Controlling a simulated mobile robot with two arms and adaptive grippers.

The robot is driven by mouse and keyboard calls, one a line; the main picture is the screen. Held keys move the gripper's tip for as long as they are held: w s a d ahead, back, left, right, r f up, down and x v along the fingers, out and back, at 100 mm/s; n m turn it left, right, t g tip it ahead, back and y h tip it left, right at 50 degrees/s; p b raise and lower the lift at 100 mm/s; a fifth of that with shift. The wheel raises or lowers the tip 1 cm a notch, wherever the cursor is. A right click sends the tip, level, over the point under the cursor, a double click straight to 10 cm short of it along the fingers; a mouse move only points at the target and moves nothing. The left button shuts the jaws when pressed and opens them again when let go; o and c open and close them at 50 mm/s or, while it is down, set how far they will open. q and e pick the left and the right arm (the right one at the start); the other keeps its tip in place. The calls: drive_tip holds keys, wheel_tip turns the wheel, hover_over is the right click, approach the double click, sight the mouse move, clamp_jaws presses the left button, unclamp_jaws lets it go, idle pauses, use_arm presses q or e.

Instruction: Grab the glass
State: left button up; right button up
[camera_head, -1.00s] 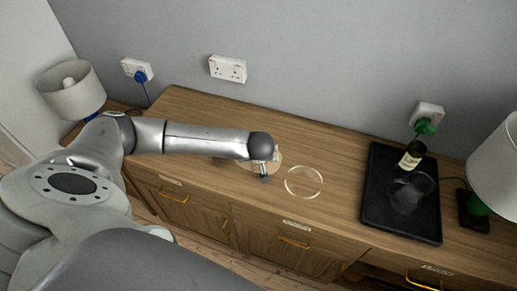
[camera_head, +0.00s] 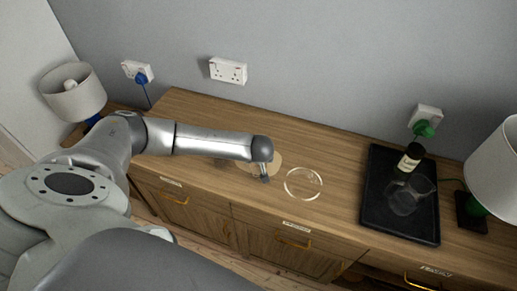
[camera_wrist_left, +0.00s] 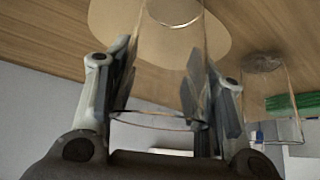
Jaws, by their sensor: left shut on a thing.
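A clear glass (camera_wrist_left: 158,60) is between the two fingers of my left gripper (camera_wrist_left: 158,88) in the left wrist view. The gripper is shut on it, with a finger on each side. The glass appears over a pale round mat (camera_wrist_left: 215,38); I cannot tell whether it touches it. My right gripper is out of view.
A black tray (camera_head: 378,215) at the right of the wooden dresser (camera_head: 220,111) holds a dark bottle (camera_head: 408,160) and a clear glass vessel (camera_head: 405,200). Lamps stand at the far left (camera_head: 75,93) and right (camera_head: 497,170). Wood between the second glass and the tray is clear.

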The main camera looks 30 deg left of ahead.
use_arm(q)
drive_tip(key=shift+c, duration=1.2)
drive_tip(key=shift+r, duration=0.1)
